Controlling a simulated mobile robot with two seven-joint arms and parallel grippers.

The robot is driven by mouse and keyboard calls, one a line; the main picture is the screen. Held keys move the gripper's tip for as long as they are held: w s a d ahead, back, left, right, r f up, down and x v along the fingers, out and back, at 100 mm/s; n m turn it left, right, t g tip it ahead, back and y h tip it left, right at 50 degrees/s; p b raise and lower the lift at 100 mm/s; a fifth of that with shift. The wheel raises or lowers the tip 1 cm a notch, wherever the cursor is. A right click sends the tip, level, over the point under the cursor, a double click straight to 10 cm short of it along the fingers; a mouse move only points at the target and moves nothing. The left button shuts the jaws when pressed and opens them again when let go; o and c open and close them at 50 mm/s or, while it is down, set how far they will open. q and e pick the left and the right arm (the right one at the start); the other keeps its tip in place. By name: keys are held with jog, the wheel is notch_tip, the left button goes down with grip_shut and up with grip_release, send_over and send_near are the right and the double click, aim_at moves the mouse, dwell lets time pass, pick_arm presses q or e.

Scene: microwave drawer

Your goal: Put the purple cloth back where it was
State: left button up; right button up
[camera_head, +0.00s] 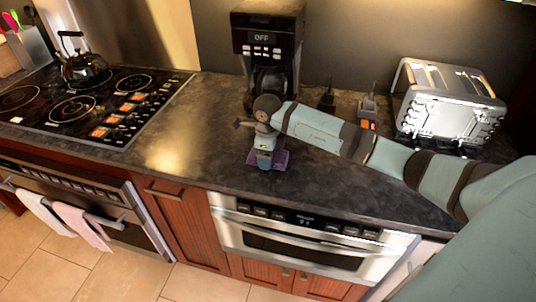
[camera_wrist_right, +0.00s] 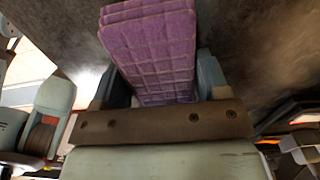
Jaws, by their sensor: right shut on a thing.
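The purple cloth (camera_head: 281,158) is at the dark countertop in front of the coffee maker, under my right gripper (camera_head: 265,160). In the right wrist view the folded purple cloth (camera_wrist_right: 150,45), with a grid pattern, sits between the two fingers of my right gripper (camera_wrist_right: 155,88). That gripper is shut on it. I cannot tell whether the cloth touches the counter. My left gripper is not in view.
A black coffee maker (camera_head: 268,45) stands behind the gripper. A silver toaster (camera_head: 447,100) is at the right, a stove with a kettle (camera_head: 84,66) at the left. The microwave drawer (camera_head: 300,240) is below, shut. Counter (camera_head: 190,130) left of the gripper is clear. Towels (camera_head: 82,226) hang from the oven handle.

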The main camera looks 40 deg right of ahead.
jog(key=shift+f, duration=0.2)
jog(key=shift+f, duration=0.1)
jog(key=shift+f, duration=0.15)
jog(key=o, duration=1)
jog(key=shift+o, duration=0.2)
